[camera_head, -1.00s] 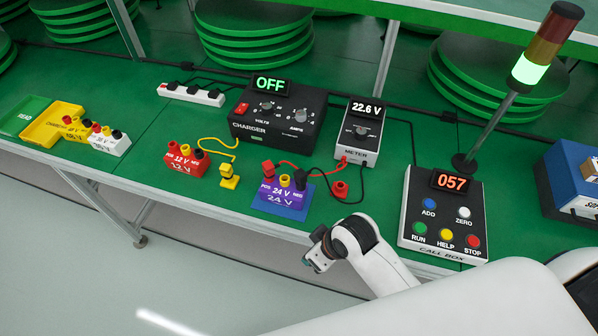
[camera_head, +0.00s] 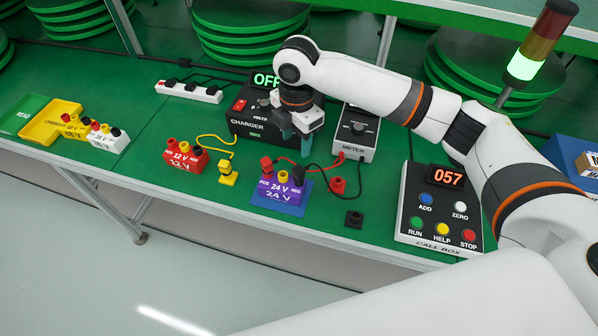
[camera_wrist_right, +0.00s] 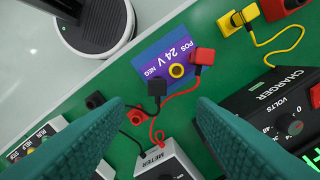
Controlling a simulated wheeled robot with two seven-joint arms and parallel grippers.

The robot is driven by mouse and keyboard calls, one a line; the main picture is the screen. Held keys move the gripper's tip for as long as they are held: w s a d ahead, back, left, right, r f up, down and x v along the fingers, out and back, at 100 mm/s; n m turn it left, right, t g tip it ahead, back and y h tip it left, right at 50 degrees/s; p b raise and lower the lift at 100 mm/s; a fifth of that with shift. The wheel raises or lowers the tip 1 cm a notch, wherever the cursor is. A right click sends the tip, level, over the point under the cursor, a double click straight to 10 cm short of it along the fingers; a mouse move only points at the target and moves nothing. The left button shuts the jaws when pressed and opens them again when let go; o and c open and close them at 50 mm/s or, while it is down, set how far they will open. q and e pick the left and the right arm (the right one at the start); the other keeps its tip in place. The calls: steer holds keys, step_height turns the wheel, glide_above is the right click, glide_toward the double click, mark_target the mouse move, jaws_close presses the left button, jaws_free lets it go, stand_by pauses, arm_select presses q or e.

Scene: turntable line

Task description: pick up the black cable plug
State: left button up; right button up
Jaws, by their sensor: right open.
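The black cable plug (camera_wrist_right: 157,90) sits on the NEG side of the purple 24 V battery (camera_wrist_right: 164,54) in the right wrist view, with a black cable running to the meter (camera_wrist_right: 168,163). In the head view, the plug (camera_head: 299,174) shows small at the battery's right end, below the fingers. A red plug (camera_wrist_right: 202,57) is on the POS side. My right gripper (camera_head: 295,143) is open and empty, above the table in front of the charger. In the wrist view, its two teal fingers (camera_wrist_right: 155,128) are spread, with the plug beyond their tips. My left gripper is not in view.
A black holder (camera_head: 354,219) and a red holder (camera_head: 338,186) stand right of the battery. The charger (camera_head: 252,114) is behind the gripper, the call box (camera_head: 407,214) to the right. A red 12 V battery (camera_head: 184,160) and yellow plug (camera_head: 228,174) stand left.

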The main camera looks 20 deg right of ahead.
mark_target(300, 168)
steer(key=f, duration=0.4)
steer(key=f+p, duration=0.1)
steer(key=f, duration=0.1)
steer(key=shift+w+d+f, duration=0.1)
steer(key=shift+d+f, duration=0.05)
steer(key=shift+d, duration=0.1)
steer(key=f, duration=0.2)
steer(key=f+p, duration=0.1)
steer(key=f, duration=0.1)
steer(key=shift+s+d+f, duration=0.15)
steer(key=shift+s, duration=0.05)
steer(key=shift+f, duration=0.45)
steer(key=c, duration=1)
steer(key=shift+c, duration=0.2)
step_height(300, 168, up, 10)
steer(key=shift+r+b, duration=0.1)
steer(key=shift+b, duration=0.35)
